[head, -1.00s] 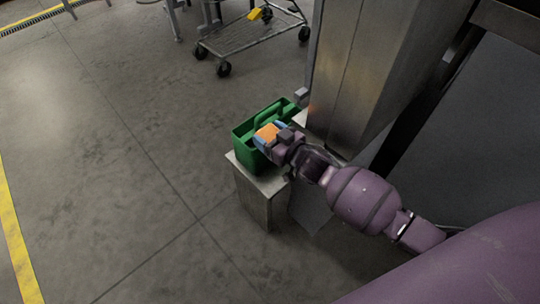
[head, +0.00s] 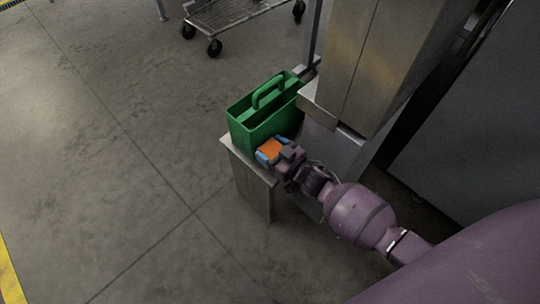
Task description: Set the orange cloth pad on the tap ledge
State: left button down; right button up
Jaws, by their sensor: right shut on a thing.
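My right gripper (head: 271,151) is shut on the orange cloth pad (head: 269,148), which shows between its blue fingertips. The pad is at the near right side of a green caddy (head: 262,117) with a raised handle. The caddy stands on a metal-topped pedestal (head: 240,160). I cannot tell whether the pad touches the caddy or the pedestal top. A small pale metal ledge (head: 318,104) juts from the steel column to the right of the caddy; I see no tap on it, and cannot tell if it is the tap ledge. My left gripper is out of view.
The tall steel column (head: 368,60) rises right behind my right wrist and bounds the room there. A wheeled cart (head: 230,14) stands at the back. The concrete floor (head: 100,140) to the left is clear, with a yellow line at the far left.

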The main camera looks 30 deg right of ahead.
aim_at(271, 157)
jog(key=shift+f+b, duration=0.65)
jog(key=shift+f, duration=1.1)
jog(key=shift+f, duration=0.2)
jog(key=o, duration=1)
